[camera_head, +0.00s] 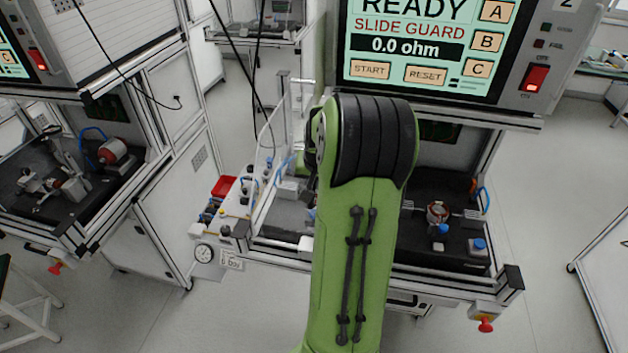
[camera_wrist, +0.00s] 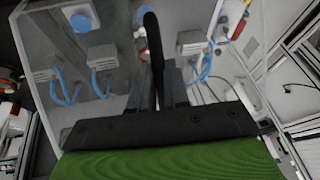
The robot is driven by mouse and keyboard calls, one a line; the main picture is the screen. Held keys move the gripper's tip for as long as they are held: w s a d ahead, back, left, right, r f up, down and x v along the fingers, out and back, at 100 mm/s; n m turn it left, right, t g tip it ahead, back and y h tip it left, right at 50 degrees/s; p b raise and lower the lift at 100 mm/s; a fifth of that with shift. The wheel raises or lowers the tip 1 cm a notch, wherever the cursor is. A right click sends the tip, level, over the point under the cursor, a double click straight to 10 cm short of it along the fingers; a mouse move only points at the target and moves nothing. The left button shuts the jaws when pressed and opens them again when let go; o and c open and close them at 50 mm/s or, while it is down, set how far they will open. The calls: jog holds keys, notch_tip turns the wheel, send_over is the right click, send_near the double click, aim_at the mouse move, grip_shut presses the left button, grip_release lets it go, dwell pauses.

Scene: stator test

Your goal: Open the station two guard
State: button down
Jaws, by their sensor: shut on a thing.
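Station two stands in the middle of the head view, with its screen (camera_head: 420,45) reading READY, SLIDE GUARD and 0.0 ohm. A clear guard panel (camera_head: 265,185) shows at the left side of its bench. My gripper (camera_wrist: 163,85) appears in the wrist view, its fingers shut on a dark upright handle (camera_wrist: 151,45). Clear guard sheeting (camera_wrist: 120,60) lies around the handle, with grey blocks and blue hoses seen beside or through it. In the head view my green arm hides the gripper, the handle and the middle of the station.
A copper-coloured stator (camera_head: 437,212) and a blue button (camera_head: 480,244) sit on the station's dark bed. A red tray (camera_head: 223,186), bottles and a gauge (camera_head: 204,253) are at its left side. Another station stands further left. Open floor lies at the right.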

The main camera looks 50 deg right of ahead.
jog(key=s+d+p, duration=0.1)
jog(key=s+d, duration=0.3)
jog(key=s, duration=0.6)
jog(key=s+d+p, duration=0.1)
jog(key=s+d, duration=0.4)
jog(key=s, duration=0.6)
jog(key=s+d+p, duration=0.2)
jog(key=s+d, duration=0.3)
jog(key=s, duration=0.6)
jog(key=shift+s, duration=0.25)
jog(key=c, duration=1.1)
grip_release()
jog(key=shift+s, duration=0.15)
jog(key=p+v, duration=0.2)
jog(key=v, duration=1.3)
jog(key=shift+r+p, duration=0.35)
jog(key=shift+r, duration=0.05)
